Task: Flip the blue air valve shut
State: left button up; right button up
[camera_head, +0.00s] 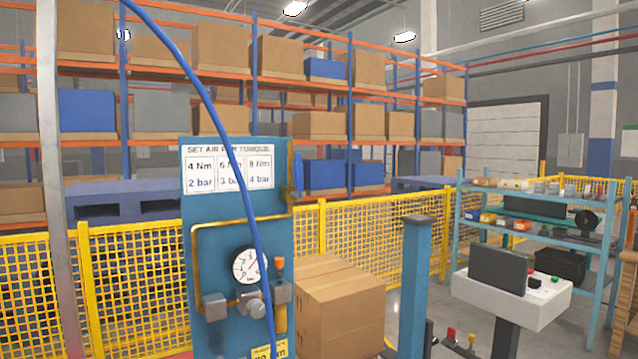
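A blue panel (213,225) stands upright left of the middle, with a torque and pressure chart (229,172) at its top. A round white gauge (248,266) sits low on it, above a grey regulator knob (255,307). A blue upright handle-like part (297,176) sits at the panel's right edge. I cannot tell for sure which part is the blue air valve, or its position. Neither of my grippers is in view.
A blue hose (214,115) hangs in front of the panel. A cardboard box (340,305) and a blue post (415,285) stand to its right. A yellow mesh fence (375,240) runs behind. A console (512,292) and a parts shelf (530,235) stand at right.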

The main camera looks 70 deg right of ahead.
aim_at(297, 194)
jog(key=z, duration=2.25)
jog(key=l, duration=0.1)
